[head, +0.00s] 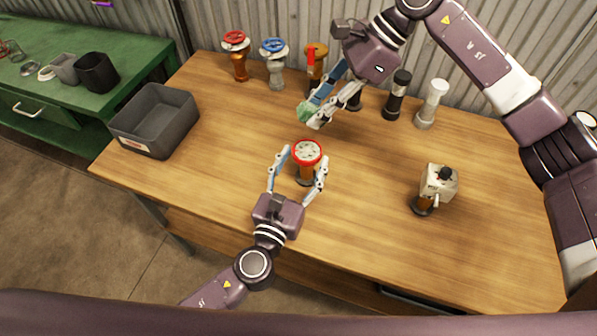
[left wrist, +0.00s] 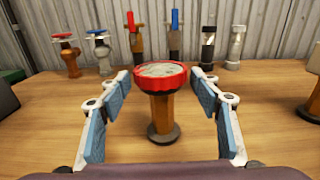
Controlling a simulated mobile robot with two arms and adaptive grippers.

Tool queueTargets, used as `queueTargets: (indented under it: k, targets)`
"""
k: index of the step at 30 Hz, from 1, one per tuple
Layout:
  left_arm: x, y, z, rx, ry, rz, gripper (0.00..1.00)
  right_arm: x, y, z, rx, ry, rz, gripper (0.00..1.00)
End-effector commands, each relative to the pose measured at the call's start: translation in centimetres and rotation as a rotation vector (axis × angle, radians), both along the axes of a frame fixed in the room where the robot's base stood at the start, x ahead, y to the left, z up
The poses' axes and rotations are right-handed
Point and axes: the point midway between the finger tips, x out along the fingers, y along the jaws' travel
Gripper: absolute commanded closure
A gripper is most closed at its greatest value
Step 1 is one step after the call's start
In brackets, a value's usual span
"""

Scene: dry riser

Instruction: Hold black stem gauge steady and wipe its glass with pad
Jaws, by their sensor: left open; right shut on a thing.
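A round gauge (head: 308,152) with a red rim and pale dial stands upright on the table; its stem is orange-brown with a dark foot, not black. It also shows in the left wrist view (left wrist: 161,78). My left gripper (head: 303,160) is open, one finger on each side of the gauge; the left wrist view shows gaps between both fingers and the stem.
Several valves and fittings line the back, including a red-wheel valve (head: 238,58), a blue-wheel valve (head: 274,65), a black-bodied fitting (head: 396,97) and a white one (head: 431,106). A grey bin (head: 155,120) stands left, a beige boxed device (head: 438,181) right. The table front is clear.

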Motion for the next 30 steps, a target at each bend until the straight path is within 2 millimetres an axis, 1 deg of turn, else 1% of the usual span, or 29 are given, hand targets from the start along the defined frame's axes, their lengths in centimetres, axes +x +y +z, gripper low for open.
queueTargets:
  k: [1,6,12,18,25,26,30]
  targets:
    - [1.2,-0.4,0.1,0.0,-0.003,0.001,0.42,0.0,0.0,0.0,0.0,0.0,0.0,0.94]
    - [4.2,-1.4,0.1,-0.001,-0.002,0.0,0.42,0.0,0.0,0.0,0.0,0.0,0.0,0.94]
    - [6.7,-2.2,0.0,0.0,0.001,0.0,0.42,0.0,0.0,0.0,0.0,0.0,0.0,0.94]
    - [7.6,-2.5,0.0,-0.001,0.001,-0.001,0.42,0.0,0.0,0.0,0.0,0.0,0.0,0.94]
    - [7.6,-2.5,0.0,-0.001,0.001,-0.001,0.42,0.0,0.0,0.0,0.0,0.0,0.0,0.94]
    - [7.6,-2.5,0.0,-0.001,0.001,-0.002,0.43,0.0,0.0,0.0,0.0,0.0,0.0,0.94]
    - [7.6,-2.5,0.0,0.0,0.001,-0.002,0.59,0.0,0.0,0.0,0.0,0.0,0.0,0.94]
